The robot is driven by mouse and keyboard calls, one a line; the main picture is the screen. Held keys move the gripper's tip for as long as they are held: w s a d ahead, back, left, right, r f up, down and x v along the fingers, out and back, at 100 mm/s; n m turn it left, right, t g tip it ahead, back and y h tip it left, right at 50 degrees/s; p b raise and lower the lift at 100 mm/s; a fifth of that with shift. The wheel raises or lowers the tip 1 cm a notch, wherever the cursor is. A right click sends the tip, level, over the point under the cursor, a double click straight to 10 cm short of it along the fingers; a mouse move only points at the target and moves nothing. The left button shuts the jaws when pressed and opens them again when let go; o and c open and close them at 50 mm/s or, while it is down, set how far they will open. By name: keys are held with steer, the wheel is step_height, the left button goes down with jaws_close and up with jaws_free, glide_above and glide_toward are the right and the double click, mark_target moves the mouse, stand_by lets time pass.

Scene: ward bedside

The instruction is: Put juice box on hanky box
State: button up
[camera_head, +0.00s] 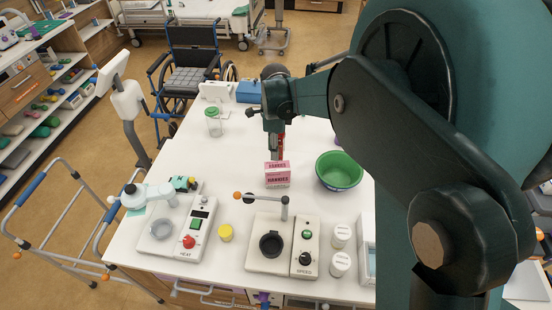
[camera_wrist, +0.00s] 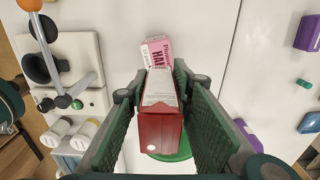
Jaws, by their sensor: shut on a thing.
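The juice box (camera_wrist: 160,128) is a red carton with a pale printed panel. My gripper (camera_wrist: 158,92) is shut on it, one green pad at each side. In the head view, my gripper (camera_head: 277,136) points down over the table, and a strip of the red juice box (camera_head: 281,147) shows at its fingers. The hanky box (camera_head: 277,180) is pink with a label reading HANKIES and stands on the white table just below the gripper. In the wrist view, the hanky box (camera_wrist: 157,52) shows beyond the juice box, partly hidden by it. I cannot tell whether the two touch.
A green bowl (camera_head: 339,170) stands close to the right of the hanky box. A stirrer device (camera_head: 268,262), a heater (camera_head: 192,240), a yellow cup (camera_head: 225,233) and white jars (camera_head: 341,235) stand nearer the front. The table (camera_head: 180,160) is clear to the left of the hanky box.

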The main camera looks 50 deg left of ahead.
steer(key=shift+f, duration=0.5)
steer(key=shift+f, duration=1.85)
steer(key=shift+f, duration=0.15)
steer(key=o, duration=1)
steer(key=shift+c, duration=0.2)
step_height(320, 180, up, 12)
steer(key=shift+r, duration=0.15)
